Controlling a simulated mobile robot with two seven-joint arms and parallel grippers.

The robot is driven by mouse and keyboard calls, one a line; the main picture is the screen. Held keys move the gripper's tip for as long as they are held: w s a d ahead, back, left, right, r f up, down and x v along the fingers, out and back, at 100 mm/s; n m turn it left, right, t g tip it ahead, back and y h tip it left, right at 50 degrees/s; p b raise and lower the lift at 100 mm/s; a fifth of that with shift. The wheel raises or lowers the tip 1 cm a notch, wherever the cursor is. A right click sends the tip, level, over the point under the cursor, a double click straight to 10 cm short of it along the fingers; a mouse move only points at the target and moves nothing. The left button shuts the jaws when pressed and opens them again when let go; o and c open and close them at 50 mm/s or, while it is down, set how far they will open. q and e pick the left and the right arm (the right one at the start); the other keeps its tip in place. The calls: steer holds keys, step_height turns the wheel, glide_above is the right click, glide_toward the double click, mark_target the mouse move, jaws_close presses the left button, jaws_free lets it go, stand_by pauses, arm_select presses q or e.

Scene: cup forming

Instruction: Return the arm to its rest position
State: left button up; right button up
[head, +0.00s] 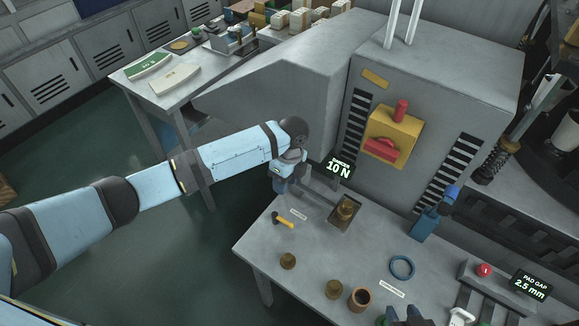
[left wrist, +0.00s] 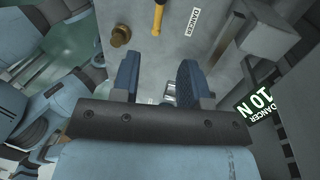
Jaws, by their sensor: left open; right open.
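My left arm reaches in from the left in the head view. Its gripper (head: 285,180) is beside the press, near the 10 N display (head: 339,168). In the left wrist view the two blue fingers of this gripper (left wrist: 158,85) stand apart with nothing held between them. The grey bench top shows past them, with a yellow-handled tool (left wrist: 158,16) and a brass piece (left wrist: 121,36). The dark fingertips of my right gripper (head: 406,318) show at the bottom edge of the head view; most of it is cut off.
A brass part (head: 345,210) sits at the bench recess by the press. Brass pieces (head: 288,261) (head: 334,289), an open cup (head: 360,299), a yellow-handled tool (head: 283,219) and a blue ring (head: 402,267) lie on the bench. A red button (head: 484,270) is at right. Floor at left is clear.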

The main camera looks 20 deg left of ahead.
steer(key=shift+r+p, duration=0.4)
steer(key=shift+p, duration=0.1)
arm_select(q)
steer(key=s+d+f+n+t+h+p, duration=0.1)
steer(key=s+d+f+n+t+h, duration=0.55)
steer(key=s, duration=0.45)
steer(key=s+a+r+n+t+y+p, duration=0.2)
steer(key=s+a+n+t, duration=0.4)
steer(key=s+a+n, duration=0.5)
steer(key=shift+s+a+r+n, duration=0.25)
steer(key=shift+s+r+n, duration=0.2)
steer(key=shift+s+n, duration=0.55)
arm_select(e)
step_height(320, 180, up, 3)
steer(key=shift+d+f, duration=0.15)
